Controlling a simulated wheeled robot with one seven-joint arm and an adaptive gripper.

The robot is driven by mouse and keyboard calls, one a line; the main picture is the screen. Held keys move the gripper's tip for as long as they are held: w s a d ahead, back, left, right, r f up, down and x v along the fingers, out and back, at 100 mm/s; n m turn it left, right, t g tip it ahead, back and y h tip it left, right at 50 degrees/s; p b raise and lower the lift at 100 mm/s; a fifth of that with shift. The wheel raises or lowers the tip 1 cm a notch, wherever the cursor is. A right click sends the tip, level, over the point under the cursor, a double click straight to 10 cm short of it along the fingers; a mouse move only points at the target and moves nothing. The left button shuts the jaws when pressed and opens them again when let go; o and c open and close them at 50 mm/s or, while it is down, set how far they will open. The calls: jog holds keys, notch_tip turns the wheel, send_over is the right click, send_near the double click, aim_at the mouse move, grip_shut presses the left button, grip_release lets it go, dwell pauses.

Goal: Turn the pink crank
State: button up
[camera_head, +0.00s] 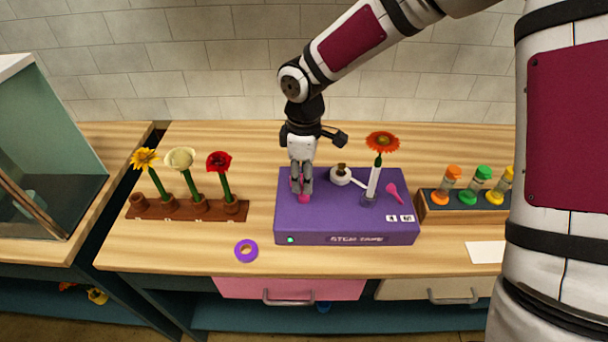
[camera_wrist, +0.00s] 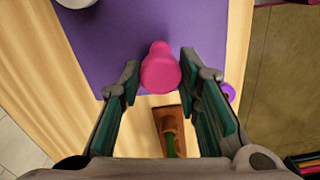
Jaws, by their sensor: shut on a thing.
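The purple stem taping box (camera_head: 345,222) stands on the wooden bench. My gripper (camera_head: 302,190) points down at its left part, with the fingertips close around the pink crank's knob (camera_head: 304,199). In the wrist view the rounded pink knob (camera_wrist: 160,68) sits between the two fingertips of my gripper (camera_wrist: 158,74), which are shut on it. The rest of the crank is hidden by the fingers in the head view. A separate pink paddle-shaped part (camera_head: 396,193) is on the right of the box.
A white tape roll part (camera_head: 341,175) and an upright tube with an orange flower (camera_head: 382,142) stand on the box. A flower rack (camera_head: 188,209) is left, a bottle rack (camera_head: 465,207) right. A purple ring (camera_head: 246,251) lies in front, with bare bench around it.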

jog(key=m, duration=0.3)
jog(key=shift+m, duration=0.4)
jog(key=o, duration=1.1)
jog(key=shift+o, duration=0.2)
jog(key=shift+r, duration=0.1)
notch_tip(320, 180, up, 12)
